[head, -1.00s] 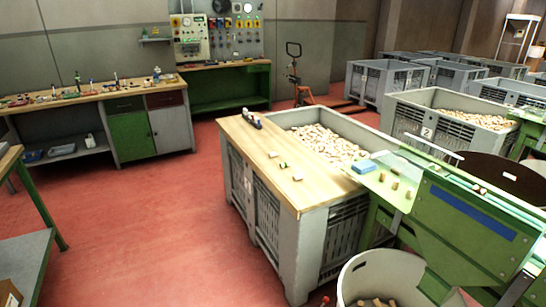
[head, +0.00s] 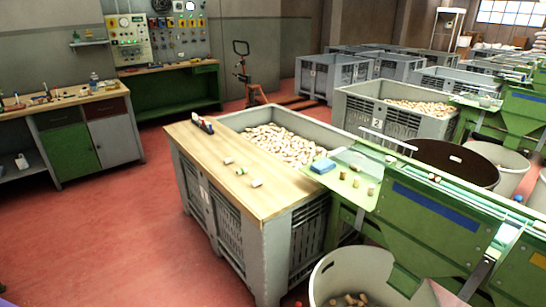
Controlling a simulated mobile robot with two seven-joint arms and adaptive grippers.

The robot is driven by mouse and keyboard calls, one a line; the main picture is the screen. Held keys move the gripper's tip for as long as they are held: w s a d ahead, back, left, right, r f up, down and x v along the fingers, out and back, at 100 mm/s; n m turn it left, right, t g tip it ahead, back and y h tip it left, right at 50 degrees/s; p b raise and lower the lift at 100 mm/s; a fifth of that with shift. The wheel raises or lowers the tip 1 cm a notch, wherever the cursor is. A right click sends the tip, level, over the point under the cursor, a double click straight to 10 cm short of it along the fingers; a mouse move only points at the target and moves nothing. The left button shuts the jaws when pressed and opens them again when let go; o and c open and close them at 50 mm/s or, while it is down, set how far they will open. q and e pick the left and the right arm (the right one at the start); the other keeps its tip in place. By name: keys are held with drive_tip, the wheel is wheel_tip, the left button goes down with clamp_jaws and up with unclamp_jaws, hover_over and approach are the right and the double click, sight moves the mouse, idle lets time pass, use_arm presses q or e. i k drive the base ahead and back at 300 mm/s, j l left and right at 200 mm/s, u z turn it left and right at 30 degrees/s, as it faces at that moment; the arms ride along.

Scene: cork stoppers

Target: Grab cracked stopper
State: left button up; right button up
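Several small cork stoppers are in view, too small to tell which one is cracked. On the wooden board (head: 215,178) lie a stopper (head: 228,160), a second stopper (head: 241,170) and a third stopper (head: 257,183) near its right side. More stoppers (head: 356,182) stand on the pale green tray of the green machine (head: 440,215), beside a blue block (head: 323,166). A heap of stoppers (head: 285,143) fills the grey crate behind the board. Neither of my grippers shows in the head view.
A round pale bin (head: 335,275) with some stoppers stands at the bottom. A dark round-topped drum (head: 455,160) is behind the machine. A workbench (head: 90,130) stands at the left. Red floor (head: 110,230) is clear left of the crate.

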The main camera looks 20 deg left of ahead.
sight(230, 160)
drive_tip(key=i+j+z, duration=0.4)
drive_tip(key=j, duration=0.25)
drive_tip(key=j+z, duration=0.2)
drive_tip(key=i+j+z, duration=0.1)
drive_tip(key=j, duration=0.3)
drive_tip(key=i+j, duration=0.1)
drive_tip(key=j, duration=0.3)
drive_tip(key=j+z, duration=0.15)
drive_tip(key=j, duration=0.25)
drive_tip(key=i+j, duration=0.1)
drive_tip(key=j, duration=0.45)
drive_tip(key=i+j, duration=0.15)
drive_tip(key=j, duration=0.4)
drive_tip(key=i+j+z, duration=0.1)
drive_tip(key=j, duration=0.4)
drive_tip(key=i+j, duration=0.1)
drive_tip(key=j, duration=0.45)
